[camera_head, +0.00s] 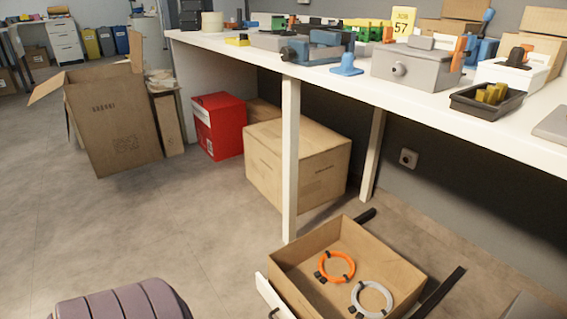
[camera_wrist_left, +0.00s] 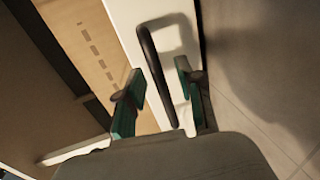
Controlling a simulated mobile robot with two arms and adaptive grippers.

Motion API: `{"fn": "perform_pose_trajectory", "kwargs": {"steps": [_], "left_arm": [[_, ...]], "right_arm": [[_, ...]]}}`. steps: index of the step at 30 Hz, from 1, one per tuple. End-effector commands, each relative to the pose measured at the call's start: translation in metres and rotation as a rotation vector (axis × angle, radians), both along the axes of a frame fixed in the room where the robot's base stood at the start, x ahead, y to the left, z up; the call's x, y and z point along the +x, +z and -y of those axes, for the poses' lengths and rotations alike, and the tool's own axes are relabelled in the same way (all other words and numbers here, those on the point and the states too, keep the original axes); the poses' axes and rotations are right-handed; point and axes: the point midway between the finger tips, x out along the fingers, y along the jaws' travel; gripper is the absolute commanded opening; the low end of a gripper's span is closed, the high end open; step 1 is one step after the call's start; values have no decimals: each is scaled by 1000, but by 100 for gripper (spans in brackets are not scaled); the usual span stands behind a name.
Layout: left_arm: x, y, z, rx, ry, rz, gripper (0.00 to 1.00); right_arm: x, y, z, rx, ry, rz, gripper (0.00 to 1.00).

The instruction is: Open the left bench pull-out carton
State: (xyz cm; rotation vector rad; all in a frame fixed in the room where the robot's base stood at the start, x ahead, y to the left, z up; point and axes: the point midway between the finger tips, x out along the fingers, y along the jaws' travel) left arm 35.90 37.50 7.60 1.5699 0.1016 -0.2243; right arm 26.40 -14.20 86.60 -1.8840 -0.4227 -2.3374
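The pull-out carton (camera_head: 400,268) stands out from under the bench in the head view, its top open. An orange ring (camera_head: 337,267) and a grey ring (camera_head: 372,299) lie inside it. Its white front panel (camera_head: 270,298) is partly cut off by the bottom edge. In the left wrist view, the dark bar handle (camera_wrist_left: 152,62) sits on the white front (camera_wrist_left: 122,12). My left gripper (camera_wrist_left: 160,72) has its green-padded fingers apart, one on each side of the handle; I see no clear contact. The right gripper is not in view.
Dark rails (camera_head: 440,292) flank the carton. A white bench leg (camera_head: 290,160) stands just behind it. A closed carton (camera_head: 297,165) and a red box (camera_head: 218,125) sit under the bench (camera_head: 230,52).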

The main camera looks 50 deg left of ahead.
Motion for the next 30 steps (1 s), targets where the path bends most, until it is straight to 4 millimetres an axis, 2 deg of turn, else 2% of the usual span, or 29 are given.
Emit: {"fn": "perform_pose_trajectory", "kwargs": {"steps": [9, 15, 21, 30], "left_arm": [[-64, 12, -5, 0, 0, -5, 37], [-97, 19, -8, -1, 0, -4, 37], [-110, 23, -9, 0, 0, -2, 37], [-110, 23, -9, 0, 0, -1, 37]], "right_arm": [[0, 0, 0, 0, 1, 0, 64], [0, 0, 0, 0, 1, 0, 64], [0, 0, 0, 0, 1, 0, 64], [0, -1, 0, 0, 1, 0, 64]]}}
